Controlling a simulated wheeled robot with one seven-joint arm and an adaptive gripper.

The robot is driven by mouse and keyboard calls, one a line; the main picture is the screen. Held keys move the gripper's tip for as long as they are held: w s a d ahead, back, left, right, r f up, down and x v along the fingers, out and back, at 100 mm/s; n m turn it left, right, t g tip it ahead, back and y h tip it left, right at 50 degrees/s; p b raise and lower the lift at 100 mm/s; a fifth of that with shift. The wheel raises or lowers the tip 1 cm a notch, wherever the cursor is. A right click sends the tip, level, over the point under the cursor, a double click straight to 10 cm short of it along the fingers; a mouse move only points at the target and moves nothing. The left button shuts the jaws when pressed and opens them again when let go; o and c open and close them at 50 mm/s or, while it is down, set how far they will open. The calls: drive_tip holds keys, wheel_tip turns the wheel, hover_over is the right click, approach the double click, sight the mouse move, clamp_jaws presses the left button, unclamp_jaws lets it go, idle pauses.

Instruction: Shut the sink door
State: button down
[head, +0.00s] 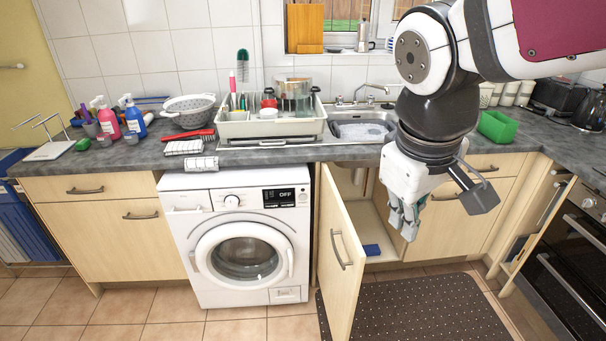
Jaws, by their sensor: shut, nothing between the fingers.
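The sink door (342,262) is a light wooden cabinet door with a dark bar handle (341,250). It stands wide open, swung out toward me on its left side, next to the washing machine. The cupboard interior (368,212) shows behind it, with a blue item (372,250) on its floor. The sink (362,131) with soapy water is in the worktop above. My gripper (402,232) points down in front of the cupboard opening, to the right of the door and apart from it. Its fingers are closed and empty, and it hides part of the opening's right side.
A white washing machine (241,240) stands left of the door. A dark dotted mat (430,308) lies on the floor below. A dish rack (270,122) and bottles (133,117) stand on the worktop.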

drive_tip(key=w+a+f+n+g+h+b, duration=0.1)
drive_tip(key=w+a+f+n+h+b, duration=0.25)
drive_tip(key=w+f+n+b, duration=0.65)
drive_tip(key=w+a+f+m+h+b, duration=0.15)
drive_tip(key=w+a+f, duration=0.35)
drive_tip(key=f, duration=1.1)
drive_tip(key=w+a+f+n+g+h+b, duration=0.1)
drive_tip(key=w+a+f+n+h+b, duration=0.45)
drive_tip(key=f, duration=0.85)
drive_tip(key=y+b, duration=0.2)
drive_tip(key=y, duration=0.1)
approach(350, 286)
wheel_tip(350, 286, down, 3)
drive_tip(key=d, duration=0.2)
drive_tip(key=shift+d, duration=0.65)
